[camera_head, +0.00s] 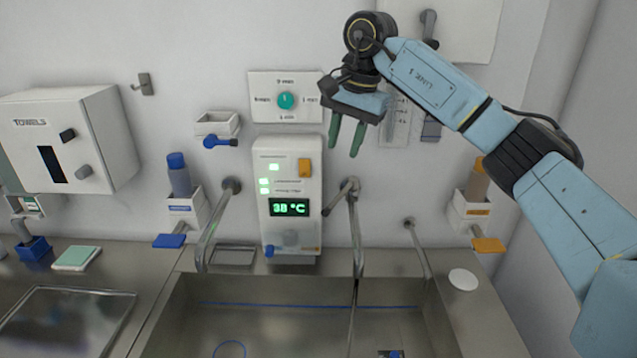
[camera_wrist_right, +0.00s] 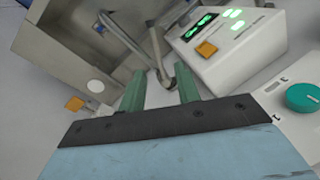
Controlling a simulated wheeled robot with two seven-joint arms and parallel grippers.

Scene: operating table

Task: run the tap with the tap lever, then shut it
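The middle metal tap (camera_head: 357,240) curves down from the wall over the steel sink. Its tap lever (camera_head: 340,197) is a short rod with a dark tip, angled down to the left. My right gripper (camera_head: 345,137) hangs above the lever, fingers pointing down, open and apart from it. In the right wrist view, the green fingers (camera_wrist_right: 160,92) are spread with nothing gripped, and the tap (camera_wrist_right: 160,50) shows beyond them. A thin line runs below the spout; I cannot tell whether it is water. My left gripper is not in view.
A control box (camera_head: 290,180) reading 38 °C is left of the tap. A teal dial panel (camera_head: 285,100) is beside my gripper. Other spouts (camera_head: 213,230) (camera_head: 418,248) flank the tap. A bottle holder (camera_head: 472,212) is at right. The sink (camera_head: 280,325) lies below.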

